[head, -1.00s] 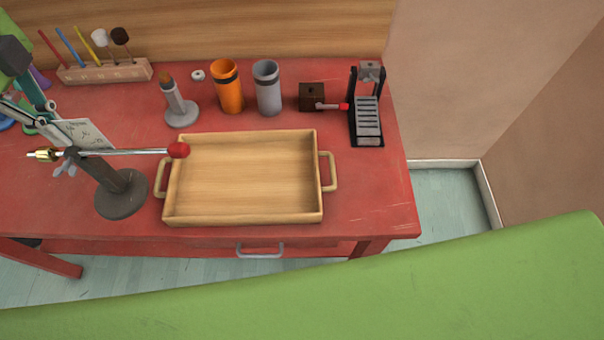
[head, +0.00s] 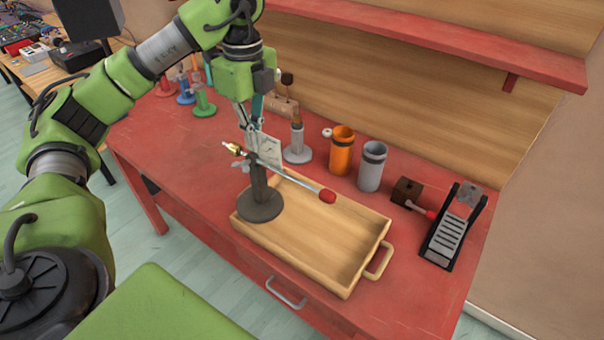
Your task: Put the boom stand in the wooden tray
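The boom stand (head: 259,187) has a dark round base, a dark post and a slanting metal rod with a red tip and a brass end. My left gripper (head: 250,146) points down at the top of its post and appears shut on it; the fingertips are partly hidden around the clamp. The stand is upright. Its base overlaps the left end of the wooden tray (head: 369,262) in the head view, and the rod reaches over the tray. The height of the base is hard to tell. The tray looks empty. My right gripper is not in view.
Behind the tray stand a grey-based stand (head: 298,153), an orange cup (head: 342,155), a grey cup (head: 371,171), a brown block (head: 405,191) and a black pedal (head: 447,238). A red shelf (head: 450,35) runs above. The red table's (head: 185,175) left front is clear.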

